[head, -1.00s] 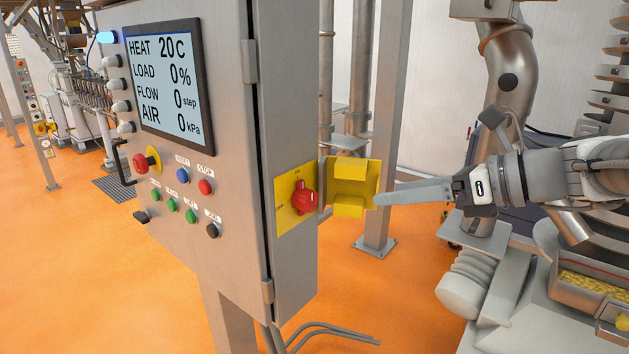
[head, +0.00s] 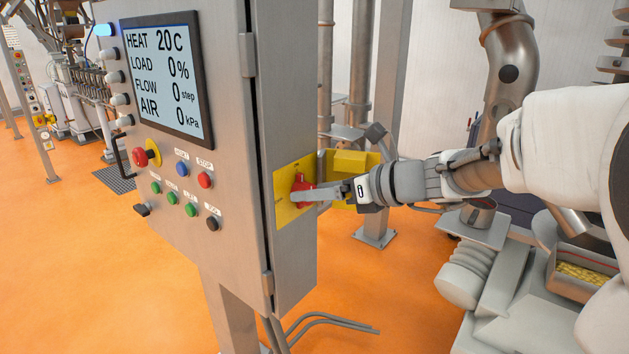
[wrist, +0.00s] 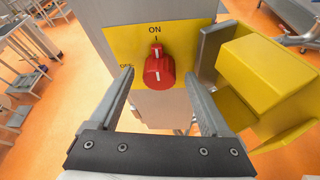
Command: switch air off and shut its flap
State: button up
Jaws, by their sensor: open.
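The red rotary switch (wrist: 158,70) sits on a yellow plate (wrist: 120,43) marked ON and OFF, on the side of the grey cabinet (head: 295,120). Its pointer is up at ON in the wrist view. The yellow flap (wrist: 262,75) stands swung open on its hinge to the right of the switch; in the head view the flap (head: 352,162) is partly behind my gripper. My gripper (wrist: 160,85) is open, with one finger on each side of the red switch and a visible gap to it. In the head view my gripper (head: 300,194) partly covers the switch.
The cabinet front carries a screen (head: 162,80) reading AIR 0 kPa and several buttons, with a red emergency knob (head: 142,157). A grey post (head: 378,120) stands behind the flap. Cables (head: 330,325) lie below the cabinet. Orange floor is open in front.

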jog(key=shift+w+a+f, duration=0.2)
jog(key=shift+w+a, duration=0.05)
jog(key=shift+a, duration=0.2)
grip_shut()
jog(key=shift+f+b, duration=0.1)
jog(key=shift+b, duration=0.25)
jog(key=n+t+h+b, duration=0.1)
jog(key=n+b, duration=0.3)
jog(key=b, duration=0.6)
jog(key=n+t+h+b, duration=0.1)
jog(key=n+t+b, duration=0.3)
jog(key=b, duration=0.6)
jog(key=s+f+n+t+h+b, duration=0.1)
jog(key=n+b, duration=0.3)
jog(key=b, duration=0.6)
jog(key=shift+a+n+t, duration=0.25)
jog(key=shift+n+t, duration=0.15)
jog(key=shift+t, duration=0.3)
jog(key=shift+r+b, duration=0.25)
jog(key=shift+b, duration=0.25)
